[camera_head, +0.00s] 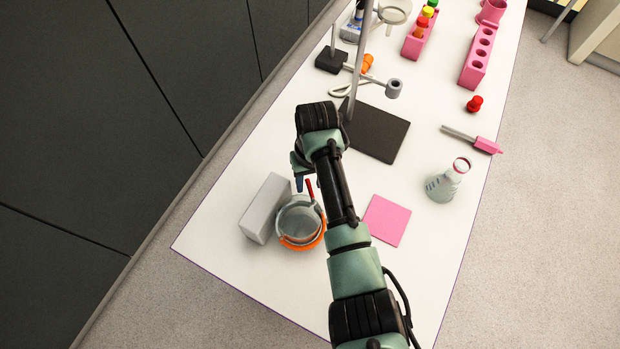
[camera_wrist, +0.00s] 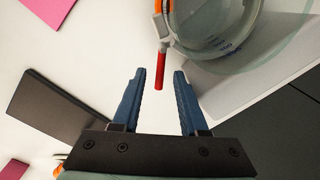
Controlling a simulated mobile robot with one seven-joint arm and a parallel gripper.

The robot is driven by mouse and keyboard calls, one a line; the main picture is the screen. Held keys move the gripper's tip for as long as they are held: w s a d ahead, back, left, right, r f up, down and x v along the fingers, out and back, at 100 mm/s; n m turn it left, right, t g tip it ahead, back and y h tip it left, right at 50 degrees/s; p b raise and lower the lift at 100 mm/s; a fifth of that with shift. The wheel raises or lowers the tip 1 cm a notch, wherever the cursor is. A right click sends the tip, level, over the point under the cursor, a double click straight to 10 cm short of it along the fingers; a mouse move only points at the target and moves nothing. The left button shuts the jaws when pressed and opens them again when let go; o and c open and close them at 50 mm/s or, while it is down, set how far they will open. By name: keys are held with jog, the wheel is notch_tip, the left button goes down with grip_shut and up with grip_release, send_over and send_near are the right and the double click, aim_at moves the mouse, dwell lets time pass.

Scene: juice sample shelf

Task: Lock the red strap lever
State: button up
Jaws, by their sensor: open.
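The red strap lever (camera_wrist: 160,68) shows in the wrist view as a short red rod beside a glass vessel (camera_wrist: 205,30). It lies ahead of my gripper (camera_wrist: 154,76), roughly in line with the gap between the two blue fingers. The fingers are apart, with nothing between them. In the head view the lever (camera_head: 310,190) stands up at the rim of the glass vessel (camera_head: 299,221), which sits in an orange ring (camera_head: 303,245). My gripper (camera_head: 303,184) is just above and beside it there, partly hidden by my arm.
A grey block (camera_head: 265,208) stands close to the left of the vessel. A pink square (camera_head: 386,220) lies to the right, with a flask (camera_head: 446,183) beyond. A dark mat (camera_head: 376,132), a stand (camera_head: 331,62) and pink racks (camera_head: 477,60) occupy the far table.

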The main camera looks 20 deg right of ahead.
grip_shut()
jog(key=shift+a, duration=0.1)
dwell(0.3)
jog(key=n, duration=0.2)
jog(key=a+n+p, duration=0.1)
jog(key=n, duration=0.1)
jog(key=shift+r, duration=0.15)
jog(key=shift+s+a+n+p, duration=0.15)
jog(key=shift+a+n+p, duration=0.2)
jog(key=shift+n, duration=0.65)
jog(key=shift+s+a+n+p, duration=0.15)
jog(key=shift+n+p, duration=0.25)
jog(key=shift+n, duration=0.6)
jog(key=shift+a, duration=0.1)
jog(key=shift+c, duration=0.2)
grip_release()
jog(key=shift+o, duration=0.2)
jog(key=shift+s+f, duration=0.15)
jog(key=shift+f, duration=0.05)
